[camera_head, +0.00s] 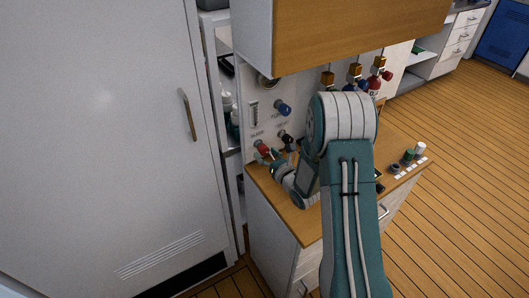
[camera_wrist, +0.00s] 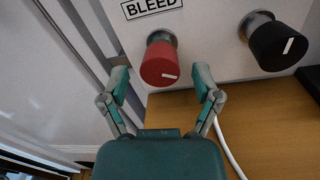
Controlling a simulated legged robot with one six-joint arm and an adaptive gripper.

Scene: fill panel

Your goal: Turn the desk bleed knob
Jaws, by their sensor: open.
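The bleed knob (camera_wrist: 160,64) is red with a white index mark and sits on the panel under a BLEED label (camera_wrist: 152,6). In the head view the red knob (camera_head: 263,147) is at the lower left of the panel. My gripper (camera_wrist: 161,82) is open, with one finger to the left of the red knob and one to the right. The fingertips are near the knob's lower part, and I cannot tell whether they touch it. In the head view my gripper (camera_head: 270,157) is small and partly hidden by my own arm.
A black knob (camera_wrist: 278,42) is right of the red one. A blue knob (camera_head: 283,107) is higher on the panel (camera_head: 262,88). The wooden desk top (camera_head: 300,222) lies below, with a white cable (camera_wrist: 229,150). A white door (camera_head: 100,130) stands left; a cabinet (camera_head: 350,30) overhangs.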

